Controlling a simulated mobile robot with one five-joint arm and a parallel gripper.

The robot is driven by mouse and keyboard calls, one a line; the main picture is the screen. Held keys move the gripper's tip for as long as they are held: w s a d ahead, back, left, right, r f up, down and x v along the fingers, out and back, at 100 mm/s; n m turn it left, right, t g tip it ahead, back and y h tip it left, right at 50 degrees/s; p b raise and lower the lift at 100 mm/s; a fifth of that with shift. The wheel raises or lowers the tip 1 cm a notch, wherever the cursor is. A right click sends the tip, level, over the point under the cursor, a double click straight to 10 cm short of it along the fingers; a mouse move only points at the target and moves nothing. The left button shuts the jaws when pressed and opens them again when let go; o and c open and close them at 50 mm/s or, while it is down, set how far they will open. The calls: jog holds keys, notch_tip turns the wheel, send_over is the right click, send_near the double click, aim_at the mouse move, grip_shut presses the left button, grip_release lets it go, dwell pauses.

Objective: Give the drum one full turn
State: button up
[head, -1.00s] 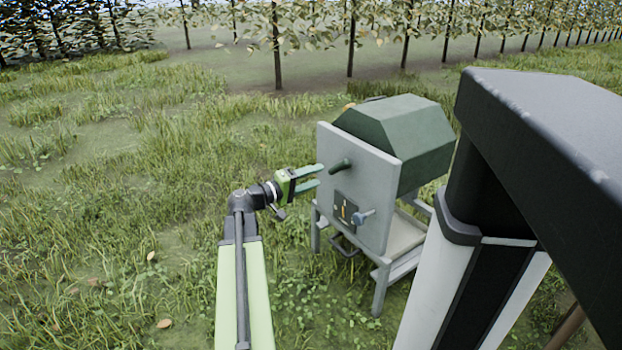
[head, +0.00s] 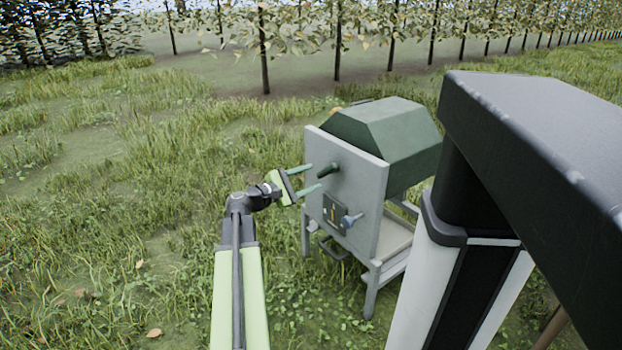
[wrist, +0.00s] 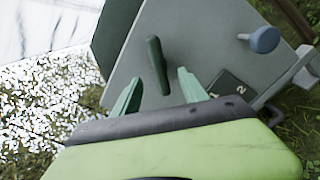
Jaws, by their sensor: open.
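The green drum (head: 390,138) sits behind a grey panel (head: 358,225) on a grey stand. A dark green handle (head: 327,170) sticks out from the upper part of the panel toward my gripper. My gripper (head: 311,178) is open and empty, its two green fingers pointing at the panel near the handle. In the wrist view the handle (wrist: 157,65) stands beyond and between the spread fingertips (wrist: 160,88). I see no clear contact between the fingers and the handle.
A small dark plate (head: 334,214) with marks and a blue-grey knob (head: 352,220) are low on the panel. The stand has grey legs (head: 372,290) and a pale tray (head: 395,240) under the drum. Grass lies open to the left; trees (head: 263,50) line the back.

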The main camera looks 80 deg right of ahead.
aim_at(324, 172)
jog(key=shift+s+d, duration=0.35)
jog(key=shift+x, duration=3.15)
grip_shut()
